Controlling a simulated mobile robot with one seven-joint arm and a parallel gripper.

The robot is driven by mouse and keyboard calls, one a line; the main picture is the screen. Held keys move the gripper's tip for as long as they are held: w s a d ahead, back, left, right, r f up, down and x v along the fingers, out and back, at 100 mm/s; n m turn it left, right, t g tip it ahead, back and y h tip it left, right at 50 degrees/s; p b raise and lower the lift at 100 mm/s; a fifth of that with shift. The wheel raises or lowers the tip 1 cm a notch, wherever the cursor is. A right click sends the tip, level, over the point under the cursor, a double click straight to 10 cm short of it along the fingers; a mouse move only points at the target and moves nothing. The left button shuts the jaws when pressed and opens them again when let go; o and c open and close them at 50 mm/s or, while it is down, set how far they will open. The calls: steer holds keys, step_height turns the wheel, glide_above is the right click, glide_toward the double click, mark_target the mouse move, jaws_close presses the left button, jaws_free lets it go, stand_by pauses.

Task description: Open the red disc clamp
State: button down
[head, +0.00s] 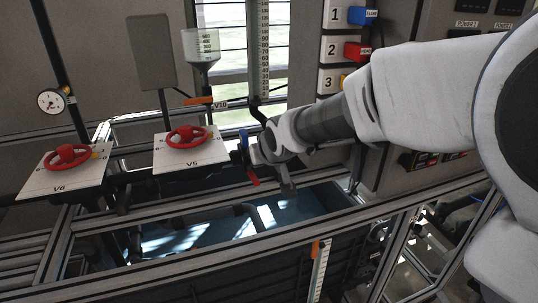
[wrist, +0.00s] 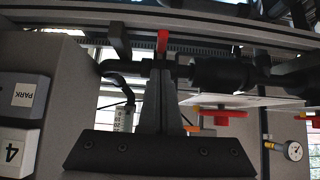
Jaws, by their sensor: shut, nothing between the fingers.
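A small red piece (head: 252,180) hangs below the dark pipe, left of my gripper; it also shows in the wrist view (wrist: 162,42), just beyond my fingertips. It looks like a narrow handle, and I cannot tell whether it is the red disc clamp. A blue lever (head: 244,139) stands above it. My gripper (wrist: 160,73) is shut and empty, its tips in front of the dark pipe fitting. In the head view, my wrist hides part of this fitting. I cannot tell whether the fingers touch it.
Red handwheels sit on white plates, V5 (head: 187,137) and V6 (head: 67,156). A blue-lined tank (head: 225,232) lies below, behind a metal rail (head: 190,257). A gauge (head: 50,101) is at left. Numbered switches (head: 335,48) and a panel stand behind my arm.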

steer(key=s+d+r+p, duration=0.2)
steer(key=s+p, duration=0.3)
steer(key=p, duration=0.4)
steer(key=shift+s+d+r, duration=0.15)
steer(key=shift+s+r, duration=0.25)
steer(key=shift+r, duration=0.15)
